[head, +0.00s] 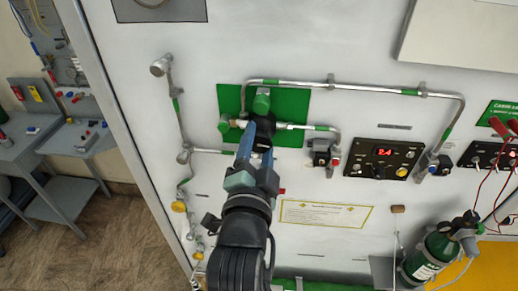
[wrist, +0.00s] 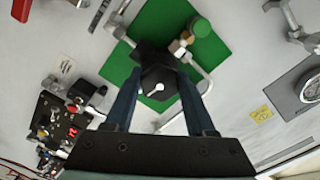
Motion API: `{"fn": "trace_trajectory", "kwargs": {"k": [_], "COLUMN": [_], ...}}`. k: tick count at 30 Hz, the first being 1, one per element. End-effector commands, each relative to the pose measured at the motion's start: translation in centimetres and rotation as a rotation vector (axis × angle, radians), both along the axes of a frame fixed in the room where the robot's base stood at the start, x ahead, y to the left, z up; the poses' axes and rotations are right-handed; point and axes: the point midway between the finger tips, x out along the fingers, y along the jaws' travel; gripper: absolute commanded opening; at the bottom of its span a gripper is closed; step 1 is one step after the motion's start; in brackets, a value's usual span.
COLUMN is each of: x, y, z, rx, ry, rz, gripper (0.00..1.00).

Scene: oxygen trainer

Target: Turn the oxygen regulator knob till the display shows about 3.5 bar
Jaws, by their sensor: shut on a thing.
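The black regulator knob (wrist: 157,79) has a white pointer mark and sits in front of a green wall plate (wrist: 128,76). In the wrist view my gripper (wrist: 158,92) has one blue finger on each side of the knob and is shut on it. In the head view my gripper (head: 258,138) reaches up to the regulator on the green plate (head: 292,104) and hides most of the knob. The display (head: 384,152) on a black panel to the right shows red digits that look like 2.4. The display also shows small in the wrist view (wrist: 72,132).
Metal pipes (head: 300,84) run around the regulator, with a green cap (head: 262,103) just above my gripper. A green gas cylinder (head: 432,257) stands at lower right. A grey workbench (head: 65,165) is at far left.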

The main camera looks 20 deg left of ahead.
Motion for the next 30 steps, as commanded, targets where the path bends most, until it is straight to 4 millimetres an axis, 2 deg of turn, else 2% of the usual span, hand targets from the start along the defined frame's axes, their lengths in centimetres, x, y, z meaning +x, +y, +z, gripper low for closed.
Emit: {"fn": "trace_trajectory", "kwargs": {"k": [15,30], "x": [0.00,0.02], "y": [-0.01,-0.02], "z": [-0.10,0.00], "rx": [0.434,0.621], "ry": [0.125,0.180], "rz": [-0.001,-0.001], "gripper": [0.00,0.00]}}
